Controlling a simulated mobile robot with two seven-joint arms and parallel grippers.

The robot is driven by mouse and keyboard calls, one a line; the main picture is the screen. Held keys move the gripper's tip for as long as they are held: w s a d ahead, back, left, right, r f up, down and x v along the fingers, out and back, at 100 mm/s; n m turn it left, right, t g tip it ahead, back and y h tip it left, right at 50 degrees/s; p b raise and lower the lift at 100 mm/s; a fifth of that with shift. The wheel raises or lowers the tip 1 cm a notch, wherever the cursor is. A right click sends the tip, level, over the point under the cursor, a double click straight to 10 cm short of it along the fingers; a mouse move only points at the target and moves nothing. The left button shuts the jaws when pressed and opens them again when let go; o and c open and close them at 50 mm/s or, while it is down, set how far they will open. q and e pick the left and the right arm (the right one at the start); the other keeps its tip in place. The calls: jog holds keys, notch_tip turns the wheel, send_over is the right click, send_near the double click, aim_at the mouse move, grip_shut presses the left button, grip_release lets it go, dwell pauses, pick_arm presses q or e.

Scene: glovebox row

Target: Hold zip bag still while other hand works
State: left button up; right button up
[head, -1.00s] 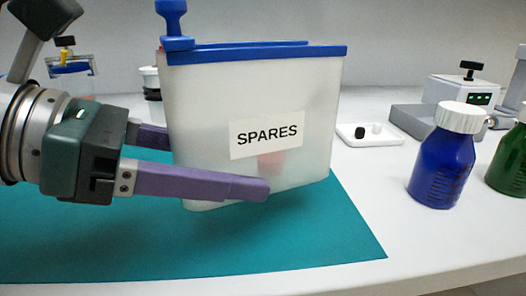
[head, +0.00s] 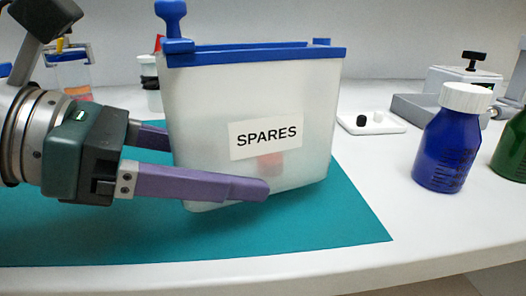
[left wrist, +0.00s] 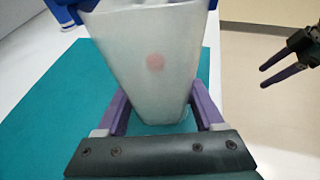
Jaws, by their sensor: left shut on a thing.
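The zip bag (head: 205,125) is a frosted, boxy pouch with a blue rim, a blue slider at the rim's left end and a SPARES label. It stands upright on the teal mat (head: 340,225). A blurred reddish thing (head: 270,162) shows through its wall. My left gripper (head: 215,165) is shut on the bag's lower part, one purple finger across the front. The far fingertip is hidden behind the bag. The left wrist view shows the bag (left wrist: 150,50) between both fingers. My right gripper (left wrist: 263,77) is open and empty, apart from the bag, at that view's right.
A blue bottle (head: 447,145) with a white cap and a green bottle (head: 512,155) stand at the right. A small white tray (head: 385,127) with a black and a white piece lies behind. A grey device (head: 455,90) stands at the back right. The mat's front right is clear.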

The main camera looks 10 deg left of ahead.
pick_arm(q)
jog(key=shift+f+b, duration=0.75)
jog(key=shift+f, duration=0.15)
pick_arm(e)
jog(key=shift+d+f, duration=0.1)
jog(key=shift+f, duration=0.7)
dwell(0.6)
jog(key=shift+c, duration=0.9)
jog(key=n+t+y, duration=0.7)
jog(key=n+y, duration=0.2)
jog(key=y, duration=0.6)
send_near(171, 35)
jog(key=w+a, duration=0.1)
jog(key=x, duration=1.2)
jog(key=shift+w+f, duration=0.1)
